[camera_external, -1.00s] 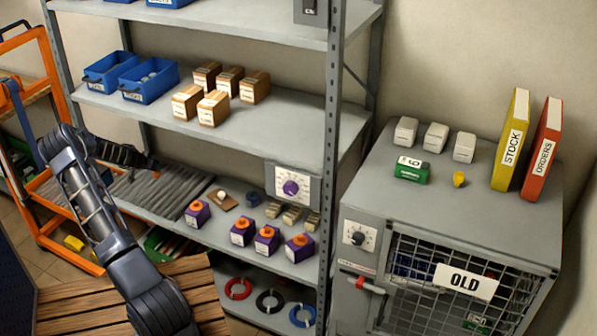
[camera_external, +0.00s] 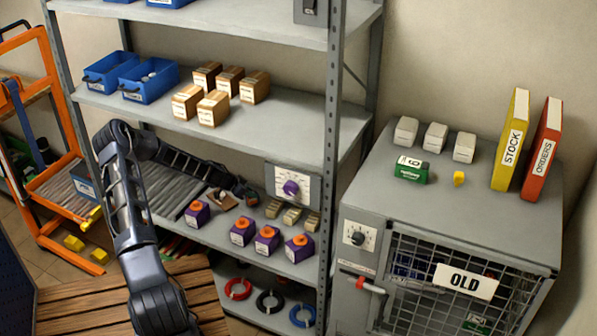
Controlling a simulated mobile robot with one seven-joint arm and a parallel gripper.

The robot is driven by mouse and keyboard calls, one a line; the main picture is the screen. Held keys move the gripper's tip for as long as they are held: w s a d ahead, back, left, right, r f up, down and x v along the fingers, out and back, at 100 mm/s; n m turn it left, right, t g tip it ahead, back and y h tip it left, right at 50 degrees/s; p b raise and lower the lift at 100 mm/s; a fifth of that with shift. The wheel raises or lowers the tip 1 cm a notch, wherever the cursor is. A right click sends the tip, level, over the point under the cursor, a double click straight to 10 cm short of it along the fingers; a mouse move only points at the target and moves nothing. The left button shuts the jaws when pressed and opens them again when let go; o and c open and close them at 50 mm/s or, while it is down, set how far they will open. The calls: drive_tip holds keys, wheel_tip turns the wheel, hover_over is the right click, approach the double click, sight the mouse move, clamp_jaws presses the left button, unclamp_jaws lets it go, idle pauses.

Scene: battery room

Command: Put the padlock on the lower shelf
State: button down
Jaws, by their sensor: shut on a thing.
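My gripper (camera_external: 247,193) is over the lower shelf board (camera_external: 180,233), at the back, near a small brown piece (camera_external: 221,199). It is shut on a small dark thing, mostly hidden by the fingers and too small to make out. I cannot tell whether this is the padlock, and I see no clear padlock elsewhere. A yellow thing (camera_external: 459,178) lies on top of the grey cabinet (camera_external: 420,215); its kind is unclear.
Several purple boxes with orange knobs (camera_external: 267,238) line the shelf's front. Grey rods (camera_external: 165,195) lie left. Boxes (camera_external: 213,108) and blue bins (camera_external: 148,82) fill the board above.

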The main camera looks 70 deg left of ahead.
drive_tip(key=w+d+m+h, duration=0.1)
drive_tip(key=w+d+m, duration=0.1)
drive_tip(key=w+d, duration=0.35)
drive_tip(key=shift+h, duration=0.3)
drive_tip(key=shift+s+d+f, duration=0.25)
drive_tip(key=shift+s+f, duration=0.05)
drive_tip(key=shift+f, duration=1.15)
drive_tip(key=shift+s+d+f, duration=0.2)
drive_tip(key=shift+s+f, duration=0.1)
drive_tip(key=shift+f, duration=1.1)
drive_tip(key=shift+s+d+f, duration=0.25)
drive_tip(key=shift+s+f, duration=0.05)
drive_tip(key=shift+f, duration=1.15)
drive_tip(key=c, duration=1.3)
unclamp_jaws()
drive_tip(key=v, duration=1.2)
drive_tip(key=shift+s, duration=0.1)
